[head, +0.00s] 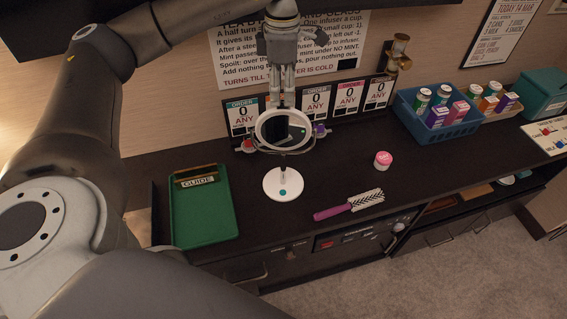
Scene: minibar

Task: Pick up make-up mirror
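The make-up mirror (283,184) stands upright on the dark counter, with a round white rim, a thin stem and a white disc base bearing a teal dot. My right gripper is out of view.
A green tray (205,225) lies left of the mirror. A pink-lidded jar (383,159) and a purple hairbrush (348,206) lie to the right. A card rack (241,137) stands behind. A blue basket (437,132) holds several boxes and bottles. The counter's front edge is close.

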